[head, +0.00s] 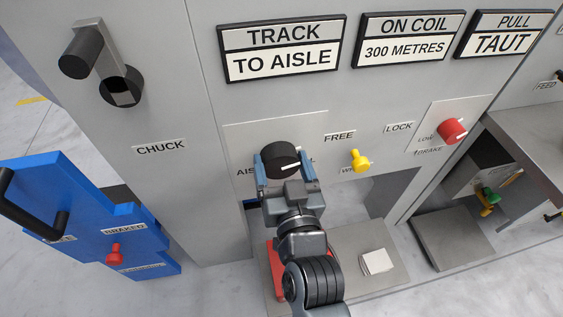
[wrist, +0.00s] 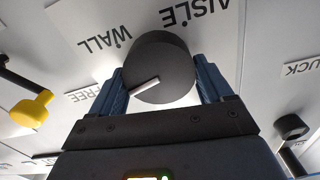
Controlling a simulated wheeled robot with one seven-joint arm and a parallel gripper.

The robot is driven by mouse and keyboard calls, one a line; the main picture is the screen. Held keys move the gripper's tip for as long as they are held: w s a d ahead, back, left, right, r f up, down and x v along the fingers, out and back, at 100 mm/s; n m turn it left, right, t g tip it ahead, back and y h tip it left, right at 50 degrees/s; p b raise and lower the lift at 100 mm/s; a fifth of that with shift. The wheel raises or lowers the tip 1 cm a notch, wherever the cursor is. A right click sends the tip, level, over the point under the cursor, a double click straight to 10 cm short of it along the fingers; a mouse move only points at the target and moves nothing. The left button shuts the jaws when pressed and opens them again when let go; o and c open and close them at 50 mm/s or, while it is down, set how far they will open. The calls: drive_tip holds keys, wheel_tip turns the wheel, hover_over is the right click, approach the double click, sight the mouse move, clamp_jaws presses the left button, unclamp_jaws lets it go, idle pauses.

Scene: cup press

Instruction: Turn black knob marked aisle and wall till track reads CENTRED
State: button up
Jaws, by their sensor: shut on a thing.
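The black knob (head: 281,160) sits on a pale plate on the grey machine front. My gripper (head: 286,178) is shut on the knob, one blue finger on each side. The track display (head: 281,48) above reads TO AISLE.
Right of the knob are a yellow lever (head: 360,160) between FREE and LOCK labels and a red brake knob (head: 452,131). A black crank (head: 88,56) juts out at upper left. A blue cart (head: 85,215) stands at left. A white pad (head: 376,262) lies on the grey plate below.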

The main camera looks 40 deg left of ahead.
drive_tip(key=shift+m, duration=1.2)
drive_tip(key=o, duration=1)
drive_tip(key=shift+c, duration=0.2)
drive_tip(key=v, duration=0.8)
drive_tip(key=shift+p, duration=0.3)
drive_tip(key=shift+w, duration=0.1)
